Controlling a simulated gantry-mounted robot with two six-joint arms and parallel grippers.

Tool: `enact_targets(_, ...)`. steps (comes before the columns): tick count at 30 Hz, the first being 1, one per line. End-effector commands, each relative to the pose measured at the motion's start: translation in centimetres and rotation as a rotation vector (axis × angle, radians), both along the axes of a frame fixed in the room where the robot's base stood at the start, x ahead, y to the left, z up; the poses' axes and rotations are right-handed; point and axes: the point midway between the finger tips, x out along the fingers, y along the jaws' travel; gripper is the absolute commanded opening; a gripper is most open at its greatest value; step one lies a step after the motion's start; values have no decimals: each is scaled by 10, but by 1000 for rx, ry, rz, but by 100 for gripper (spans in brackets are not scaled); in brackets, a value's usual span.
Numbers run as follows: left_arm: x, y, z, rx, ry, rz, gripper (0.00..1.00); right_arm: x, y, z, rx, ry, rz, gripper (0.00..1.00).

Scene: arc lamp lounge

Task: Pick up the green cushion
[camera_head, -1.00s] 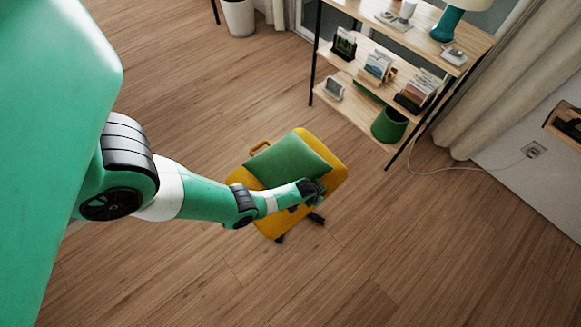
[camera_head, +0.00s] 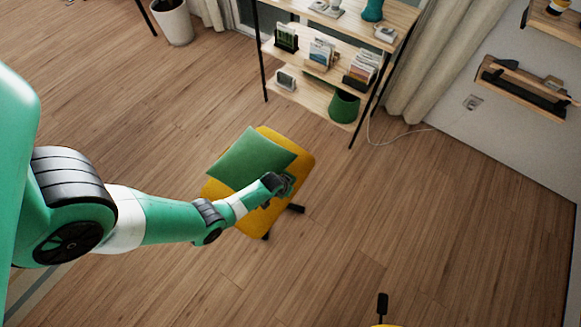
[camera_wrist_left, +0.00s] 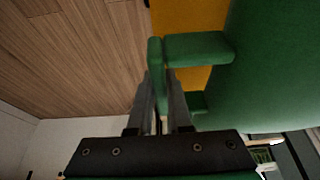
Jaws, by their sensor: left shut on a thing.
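The green cushion (camera_head: 250,158) shows over the yellow chair (camera_head: 297,157) in the head view and overhangs the chair's upper left edge. Whether it still touches the chair is hard to tell. My left gripper (camera_head: 284,184) is at the cushion's lower right corner, shut on it. In the left wrist view the cushion (camera_wrist_left: 275,70) fills the right side, and green material shows at my left fingertips (camera_wrist_left: 160,88). The yellow chair (camera_wrist_left: 185,18) lies behind. The exact grip is partly hidden. My right gripper is not in view.
A wooden shelf unit (camera_head: 312,98) with several small items and a green bin (camera_head: 344,106) stands beyond the chair. Another yellow object with a black part (camera_head: 382,305) is at the bottom edge. Wall shelves (camera_head: 525,88) hang at right. The wooden floor around the chair is clear.

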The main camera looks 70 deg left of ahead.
Motion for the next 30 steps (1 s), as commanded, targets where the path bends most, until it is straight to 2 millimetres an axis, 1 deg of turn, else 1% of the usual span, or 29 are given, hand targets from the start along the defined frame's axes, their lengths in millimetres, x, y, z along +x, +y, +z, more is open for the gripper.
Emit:
enact_targets(1, -11, -4, 28, 1, 1, 0, 0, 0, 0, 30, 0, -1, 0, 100)
enact_targets(4, -33, -13, 57, 0, 2, -1, 0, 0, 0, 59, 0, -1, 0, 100)
enact_targets(6, -55, -21, 61, -1, 4, 2, 0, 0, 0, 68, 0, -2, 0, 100)
enact_targets(9, -78, -31, 71, 0, 2, 0, 0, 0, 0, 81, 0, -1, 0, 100)
enact_targets(13, -101, -39, 77, 0, 1, 1, 0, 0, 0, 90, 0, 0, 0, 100)
enact_targets(17, -112, -43, 80, 2, 0, -1, 0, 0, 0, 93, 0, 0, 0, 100)
enact_targets(30, -114, -44, 81, 1, -1, -1, 0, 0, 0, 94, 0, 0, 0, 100)
